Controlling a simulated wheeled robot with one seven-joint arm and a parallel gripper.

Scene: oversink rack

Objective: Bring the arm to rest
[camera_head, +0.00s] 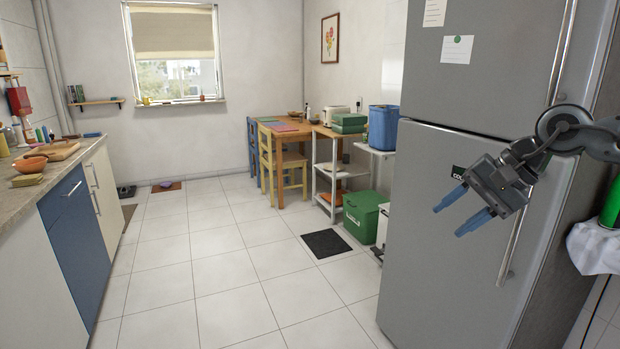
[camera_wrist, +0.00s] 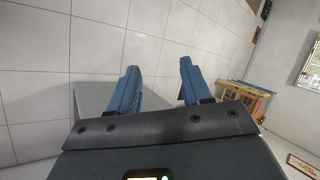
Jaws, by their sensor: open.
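My gripper (camera_head: 462,209) is at the right of the head view, with its two blue fingers spread apart and nothing between them. It hangs in front of the grey fridge (camera_head: 440,240), near the fridge's lower door. I cannot tell how far it is from the door. The wrist view shows both blue fingertips of my gripper (camera_wrist: 160,82) apart over pale floor tiles. My arm (camera_head: 590,138) reaches in from the right edge of the head view.
A counter (camera_head: 25,180) with a blue cabinet door lines the left side. A wooden table (camera_head: 290,132), chairs, a white shelf (camera_head: 330,185) and a green box (camera_head: 363,215) stand at the back. A dark mat (camera_head: 326,243) lies on the floor. The tiled floor in the middle is clear.

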